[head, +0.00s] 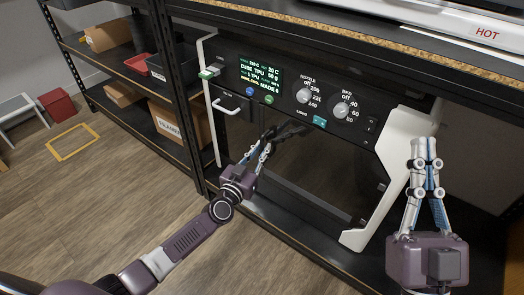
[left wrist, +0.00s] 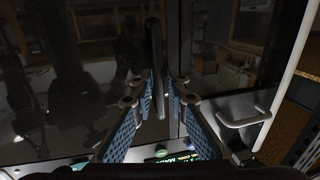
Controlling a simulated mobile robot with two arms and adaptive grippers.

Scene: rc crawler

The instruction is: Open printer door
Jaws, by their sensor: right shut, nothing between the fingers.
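The printer (head: 322,77) stands on a shelf, with its dark glossy door (head: 325,165) below the control panel; the door looks closed. A white handle (head: 228,108) is at the door's upper left, and also shows in the left wrist view (left wrist: 245,122). My left gripper (head: 269,142) is in front of the upper door, right of the handle and apart from it. Its fingers (left wrist: 160,88) are parted. My right gripper (head: 425,150) is shut and empty before the printer's right side.
The printer has a lit screen (head: 261,77) and two knobs (head: 305,96). A shelf rack with boxes (head: 165,122) stands at the left. A chipboard shelf top (head: 400,50) runs above the printer. The floor at lower left is mostly clear.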

